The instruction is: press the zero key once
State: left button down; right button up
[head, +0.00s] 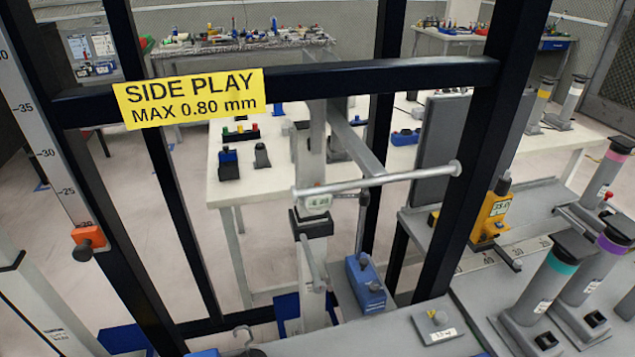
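No key marked zero can be made out. A yellow device (493,212) with a small readout stands on the grey bench at the right. A small grey box (436,326) with a round yellowish knob and a white label lies on the near grey surface. The lettering on these is too small to read. Neither of my grippers shows in the head view.
A black frame (400,75) with a yellow sign (190,97) reading "SIDE PLAY MAX 0.80 mm" crosses the foreground. A horizontal rod (380,180) extends beside the post. A blue box (365,285) stands right of it. Grey cylinders (540,285) crowd the right. A white table (275,180) stands behind.

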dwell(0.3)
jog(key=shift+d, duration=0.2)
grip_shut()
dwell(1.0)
